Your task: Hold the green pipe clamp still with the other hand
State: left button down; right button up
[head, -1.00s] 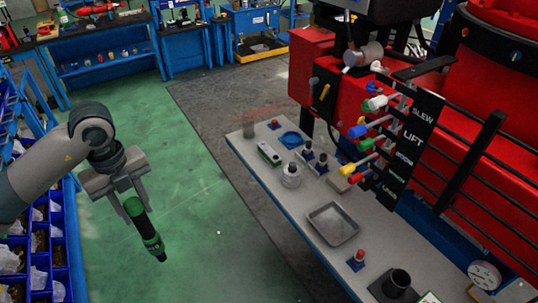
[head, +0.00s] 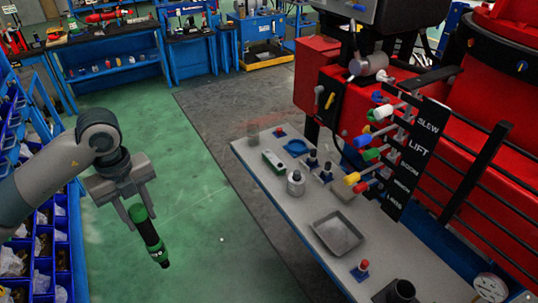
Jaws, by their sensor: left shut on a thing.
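My left gripper (head: 136,213) is at the left, over the green floor, and is shut on a dark cylinder with green ends (head: 152,240). The cylinder hangs tilted, with its lower end toward the right, clear of the bench. I cannot tell from its shape whether it is the green pipe clamp. A small green and white thing (head: 273,160) lies on the grey bench (head: 285,218), and I see no other clear candidate for the clamp. My right gripper is not in view.
The bench carries a metal tray (head: 337,233), a blue dish (head: 296,147), a round jar (head: 295,184) and a red-topped part (head: 361,269). Coloured levers (head: 385,112) stick out above it. Blue bin racks (head: 50,235) stand at the left. The floor between is free.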

pick_arm(q)
jog(key=shift+r, duration=0.1)
dwell(0.5)
jog(key=f+m, duration=0.1)
jog(key=d+f+m, duration=0.1)
jog(key=m, duration=0.1)
jog(key=shift+s+m+b, duration=0.1)
jog(key=shift+m+b, duration=0.2)
jog(key=shift+b, duration=0.1)
jog(key=s+d+f+n+b, duration=0.2)
jog(key=s+d+f+n, duration=0.1)
jog(key=f+n, duration=0.4)
jog(key=s+d+f+n+b, duration=0.3)
jog(key=f+n, duration=0.4)
jog(key=n, duration=0.6)
jog(key=s+d+f+n+b, duration=0.2)
jog(key=d+f+n, duration=0.1)
jog(key=f+n, duration=0.4)
jog(key=n, duration=0.3)
jog(key=shift+s+d+n+b, duration=0.3)
jog(key=shift+s+d+n, duration=0.1)
